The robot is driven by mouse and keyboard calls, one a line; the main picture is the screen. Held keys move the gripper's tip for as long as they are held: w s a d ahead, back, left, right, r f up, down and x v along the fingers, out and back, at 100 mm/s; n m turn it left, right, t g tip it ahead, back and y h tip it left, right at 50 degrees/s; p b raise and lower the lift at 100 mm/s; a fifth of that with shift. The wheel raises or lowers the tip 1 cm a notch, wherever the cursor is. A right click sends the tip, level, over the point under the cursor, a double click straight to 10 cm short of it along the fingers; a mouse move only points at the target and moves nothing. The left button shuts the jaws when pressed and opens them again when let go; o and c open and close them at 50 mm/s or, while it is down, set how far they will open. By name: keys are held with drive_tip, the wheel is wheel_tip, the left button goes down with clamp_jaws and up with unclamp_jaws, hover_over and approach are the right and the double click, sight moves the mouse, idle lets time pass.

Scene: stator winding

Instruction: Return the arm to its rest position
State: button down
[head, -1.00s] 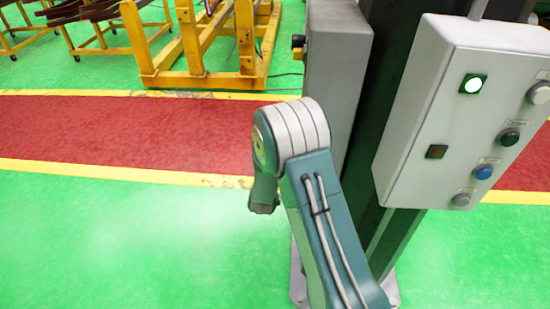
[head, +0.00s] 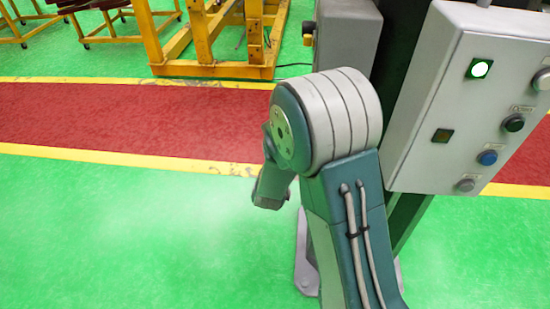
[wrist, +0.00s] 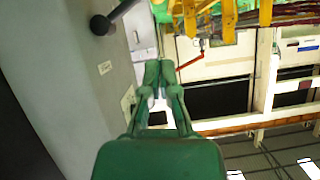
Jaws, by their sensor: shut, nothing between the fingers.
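My arm (head: 355,225) rises from the bottom of the head view. Its rounded grey and teal elbow joint (head: 345,112) is near the middle. The forearm beyond it is mostly hidden behind the elbow, with only a short teal part showing at its left. My gripper is hidden in the head view. In the wrist view my gripper (wrist: 159,72) shows as green fingers with their tips together, empty and touching nothing that I can see.
A grey control box (head: 465,150) with a lit green lamp and several buttons is mounted on a dark column right of my arm. A yellow frame (head: 210,70) stands at the back. Green floor (head: 120,230) at left is clear. The wrist view shows a grey wall-like surface (wrist: 60,60) at left.

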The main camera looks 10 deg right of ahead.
drive_tip(key=shift+s+a+r, duration=0.3)
drive_tip(key=shift+s, duration=0.25)
drive_tip(key=s+a+r+n+g+y, duration=0.1)
drive_tip(key=s+r+y, duration=0.1)
drive_tip(key=s+r, duration=0.35)
drive_tip(key=s+r+n+g+y, duration=0.1)
drive_tip(key=s+r+n+y, duration=0.15)
drive_tip(key=r, duration=0.55)
drive_tip(key=s+d+r+g, duration=0.2)
drive_tip(key=s+r, duration=0.1)
drive_tip(key=s, duration=0.7)
drive_tip(key=s+d+r+g+h, duration=0.1)
drive_tip(key=s+d+r+g, duration=0.1)
drive_tip(key=s, duration=0.8)
drive_tip(key=shift+s+d+r+n+g, duration=0.3)
drive_tip(key=shift+r+n, duration=0.15)
drive_tip(key=shift+r, duration=0.45)
drive_tip(key=shift+h, duration=0.25)
